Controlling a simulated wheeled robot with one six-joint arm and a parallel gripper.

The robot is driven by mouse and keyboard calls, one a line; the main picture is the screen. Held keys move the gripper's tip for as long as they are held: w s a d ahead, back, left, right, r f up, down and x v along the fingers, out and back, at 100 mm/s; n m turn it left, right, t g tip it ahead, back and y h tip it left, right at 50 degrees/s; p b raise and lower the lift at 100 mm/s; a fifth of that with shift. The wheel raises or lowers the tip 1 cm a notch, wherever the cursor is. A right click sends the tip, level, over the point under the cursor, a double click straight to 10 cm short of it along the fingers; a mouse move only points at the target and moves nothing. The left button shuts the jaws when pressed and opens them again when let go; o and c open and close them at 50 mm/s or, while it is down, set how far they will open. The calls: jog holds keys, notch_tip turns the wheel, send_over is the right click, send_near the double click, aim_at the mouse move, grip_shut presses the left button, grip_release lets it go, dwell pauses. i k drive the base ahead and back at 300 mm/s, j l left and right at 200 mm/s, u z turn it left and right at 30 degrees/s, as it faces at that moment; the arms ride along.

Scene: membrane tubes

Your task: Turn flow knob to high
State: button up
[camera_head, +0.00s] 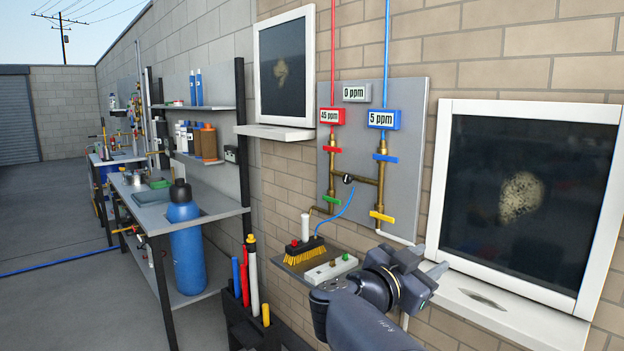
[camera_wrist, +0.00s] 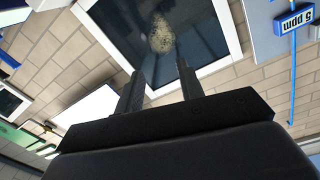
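A small black knob (camera_head: 348,179) sits on the brass cross pipe in the middle of the grey wall panel (camera_head: 416,130). It looks like the flow knob, but its markings are too small to read. My gripper (camera_head: 428,262) is below and to the right of the panel, in front of the right window's lower left corner, apart from the knob. In the wrist view my gripper (camera_wrist: 160,66) has its two fingers apart with nothing between them. They point toward a dark window (camera_wrist: 165,45). The knob does not show clearly in the wrist view.
Red (camera_head: 331,150), blue (camera_head: 386,158), green (camera_head: 331,200) and yellow (camera_head: 381,216) valve handles surround the knob. A shelf (camera_head: 290,262) with a brush and a white block is below the panel. The right window's sill (camera_head: 510,318) juts out near my gripper.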

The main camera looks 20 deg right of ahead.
aim_at(347, 178)
jog(key=i, duration=0.85)
jog(key=i+u, duration=0.1)
jog(key=i, duration=0.75)
